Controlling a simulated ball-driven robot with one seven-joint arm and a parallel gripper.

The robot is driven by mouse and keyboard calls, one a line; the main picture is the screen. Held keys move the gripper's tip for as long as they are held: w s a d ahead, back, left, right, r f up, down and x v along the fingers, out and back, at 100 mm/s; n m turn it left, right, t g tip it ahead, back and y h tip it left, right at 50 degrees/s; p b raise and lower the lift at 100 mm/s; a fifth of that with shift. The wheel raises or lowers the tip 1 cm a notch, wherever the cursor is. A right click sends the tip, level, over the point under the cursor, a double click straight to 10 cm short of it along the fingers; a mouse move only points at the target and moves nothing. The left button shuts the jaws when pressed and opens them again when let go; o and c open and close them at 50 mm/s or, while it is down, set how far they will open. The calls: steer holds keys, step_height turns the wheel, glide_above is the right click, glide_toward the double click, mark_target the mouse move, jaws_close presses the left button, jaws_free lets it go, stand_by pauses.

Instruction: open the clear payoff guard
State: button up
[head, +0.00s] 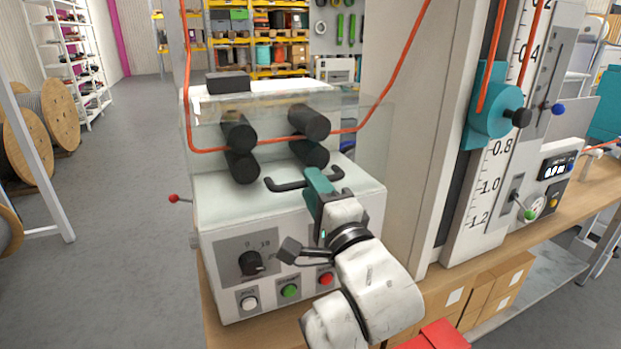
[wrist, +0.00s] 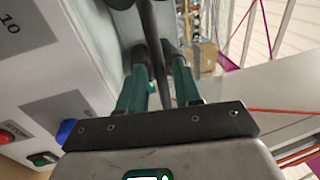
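The clear payoff guard (head: 375,125) is a see-through cover on the white payoff machine (head: 225,215), around several black rollers (head: 310,122). In the head view it appears lowered over them. Its black bar handle (head: 285,186) runs along the front, above the control panel. My gripper (head: 318,182) is at the handle's right part, reaching it from the front. In the wrist view the dark handle bar (wrist: 150,25) passes between the two green fingers of my gripper (wrist: 154,60). The fingers are close together on either side of it and appear shut on it. The exact contact is partly hidden.
The machine front has a black dial (head: 251,262), a green button (head: 290,291) and a red button (head: 326,279). A white column with a scale (head: 490,170) stands at right.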

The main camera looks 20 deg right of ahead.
steer(key=shift+w+r, duration=0.15)
steer(key=shift+w, duration=0.85)
jaws_close()
